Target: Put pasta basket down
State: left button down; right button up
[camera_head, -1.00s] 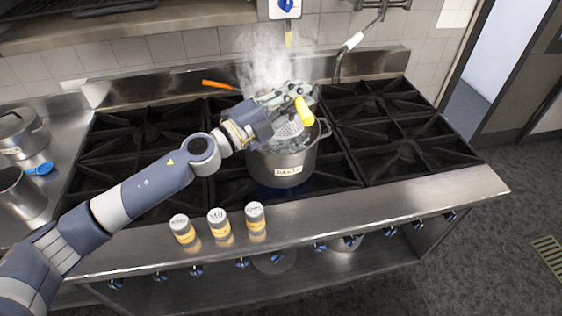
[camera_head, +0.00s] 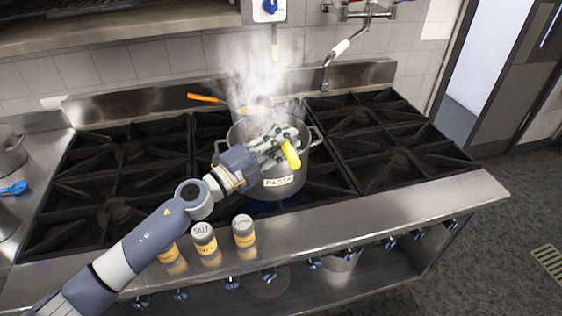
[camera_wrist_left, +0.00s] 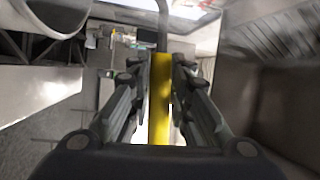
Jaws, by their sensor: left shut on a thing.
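A steel pot labelled "PASTA" (camera_head: 284,186) stands on the stove's middle burners, with steam rising from it. My left gripper (camera_head: 283,147) is over the pot's front rim and shut on a yellow handle (camera_head: 291,154), which I take to be the pasta basket's. The handle also shows between the fingers in the left wrist view (camera_wrist_left: 160,103). The basket's body is mostly hidden by the gripper and steam, so I cannot tell how deep it sits in the pot. My right gripper is not in view.
Several labelled shakers (camera_head: 204,238) stand on the stove's front ledge near my left arm. An orange-handled pan (camera_head: 203,98) is behind the pot. A faucet (camera_head: 338,60) hangs at the back right. The right burners (camera_head: 400,150) are clear.

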pick_arm(q)
notch_tip(320, 180, down, 4)
jog(key=shift+f+b, duration=0.1)
jog(key=shift+b, duration=0.5)
jog(key=c, duration=1.5)
grip_release()
jog(key=shift+o, duration=0.2)
jog(key=b+v, duration=0.4)
jog(key=v, duration=0.8)
jog(key=shift+s, duration=0.1)
